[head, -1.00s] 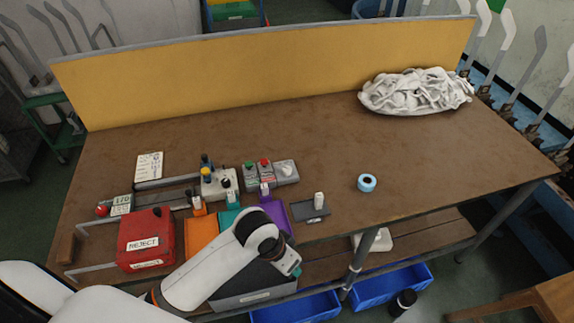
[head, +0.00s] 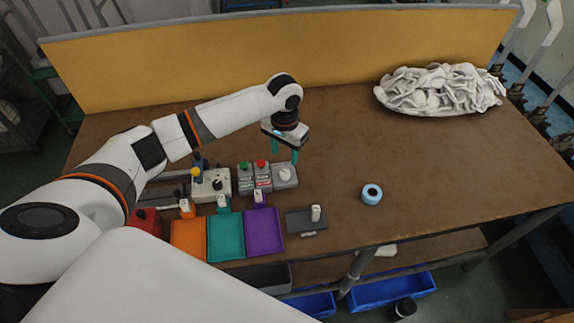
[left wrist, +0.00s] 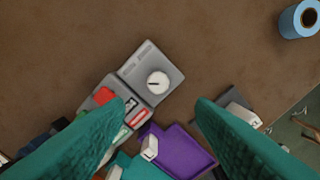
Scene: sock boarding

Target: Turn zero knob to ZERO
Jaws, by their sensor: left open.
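The zero knob (head: 285,175) is a round white dial on a small grey box (head: 293,183), at the right end of a row of control boxes. In the left wrist view the knob (left wrist: 158,84) shows a dark pointer line; any lettering is too small to read. My left gripper (head: 285,152) is above and behind the knob box, pointing down. Its teal fingers are open and apart, with nothing between them. In the left wrist view the knob lies ahead of the gap between the fingers (left wrist: 163,120), apart from them. My right gripper is not in view.
Boxes with a green button (head: 243,166) and a red button (head: 261,163) stand just left of the knob. Orange, teal and purple trays (head: 263,230) lie in front. A blue tape roll (head: 371,193) and a white cloth heap (head: 440,88) are to the right. A yellow panel (head: 190,65) stands behind.

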